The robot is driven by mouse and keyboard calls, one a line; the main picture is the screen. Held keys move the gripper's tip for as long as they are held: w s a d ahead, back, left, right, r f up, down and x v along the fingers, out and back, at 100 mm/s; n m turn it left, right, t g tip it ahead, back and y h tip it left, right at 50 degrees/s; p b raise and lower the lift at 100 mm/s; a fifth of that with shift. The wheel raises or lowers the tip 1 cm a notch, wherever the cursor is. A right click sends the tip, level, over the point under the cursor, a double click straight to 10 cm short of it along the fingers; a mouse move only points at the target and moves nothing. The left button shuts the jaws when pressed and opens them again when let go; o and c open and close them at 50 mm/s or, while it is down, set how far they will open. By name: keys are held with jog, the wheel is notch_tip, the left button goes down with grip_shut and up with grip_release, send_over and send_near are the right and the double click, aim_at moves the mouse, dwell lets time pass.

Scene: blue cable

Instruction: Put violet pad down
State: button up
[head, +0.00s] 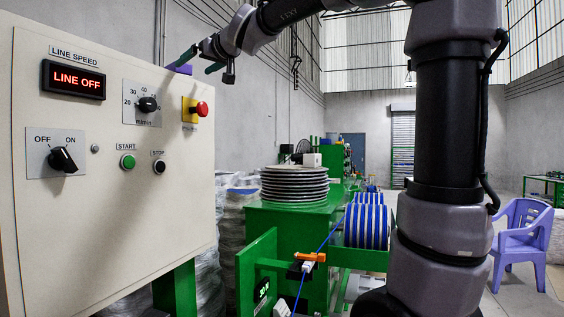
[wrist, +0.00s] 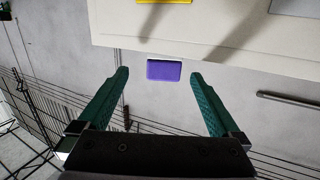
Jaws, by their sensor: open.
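The violet pad (head: 183,69) shows at the top right edge of the cream control panel (head: 100,200), partly hidden behind the panel in the head view. In the wrist view the violet pad (wrist: 164,70) lies between and just beyond my fingertips, close to the panel's edge (wrist: 200,45). My gripper (head: 200,62) is above and right of that panel edge. Its green fingers are spread wide in the wrist view (wrist: 160,75), with a gap on both sides of the pad. Neither finger appears to touch it. Whether the pad rests on the panel's top cannot be told.
The panel carries a red LINE OFF display (head: 74,79), knobs, and a red stop button (head: 201,109) near the pad. A grey wall stands behind. Green machinery with a blue cable reel (head: 367,226) and a purple chair (head: 522,243) are at the right.

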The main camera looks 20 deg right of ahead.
jog(key=s+d+f+m+g+h, duration=0.2)
jog(key=s+d+f, duration=0.5)
jog(key=f, duration=0.4)
jog(key=s+d+f+m+g+h, duration=0.2)
jog(key=s+d+f+m+g, duration=0.1)
jog(key=s+d+f, duration=0.5)
jog(key=s+d+f+m+g+h, duration=0.2)
jog(key=s+d+f+m, duration=0.2)
jog(key=s+d+f, duration=0.3)
jog(key=s+f, duration=0.4)
jog(key=f, duration=0.3)
jog(key=shift+d+m+g, duration=0.25)
jog(key=shift+m+g, duration=0.05)
jog(key=shift+m, duration=0.1)
jog(key=shift+r, duration=0.1)
